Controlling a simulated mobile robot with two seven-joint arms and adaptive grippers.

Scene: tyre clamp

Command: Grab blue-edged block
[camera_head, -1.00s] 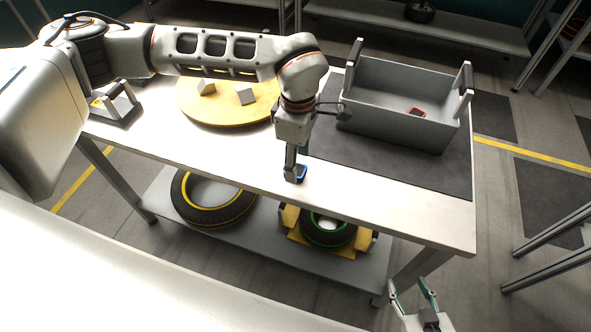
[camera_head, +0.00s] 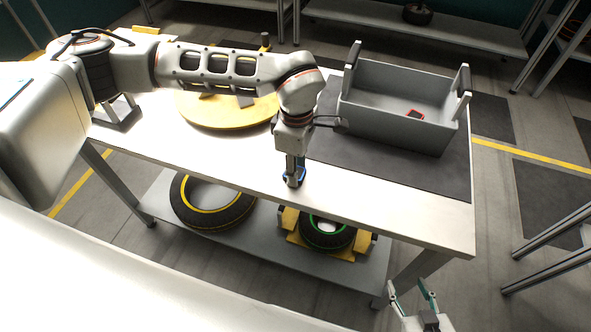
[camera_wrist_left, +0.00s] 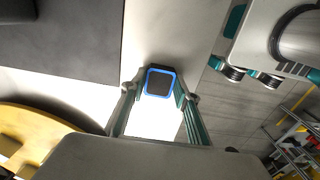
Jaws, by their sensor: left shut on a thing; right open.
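The blue-edged block (camera_wrist_left: 159,82) is a small dark block with a bright blue rim. In the left wrist view it sits between the two fingertips of my left gripper (camera_wrist_left: 157,95). In the head view my left gripper (camera_head: 293,178) points straight down at the table's front edge area, shut on the block, and mostly hides it. Only a bit of blue shows at the fingertips. I cannot tell whether the block still touches the table. My right gripper (camera_head: 414,297) is open and empty at the bottom right, in front of the table.
A grey open bin (camera_head: 395,120) with raised handles stands on a dark mat (camera_head: 330,150) and holds a small red-edged item (camera_head: 415,114). A round yellow board (camera_head: 215,119) lies on the table (camera_head: 400,212) to the left. Tyres (camera_head: 212,205) rest on the shelf below.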

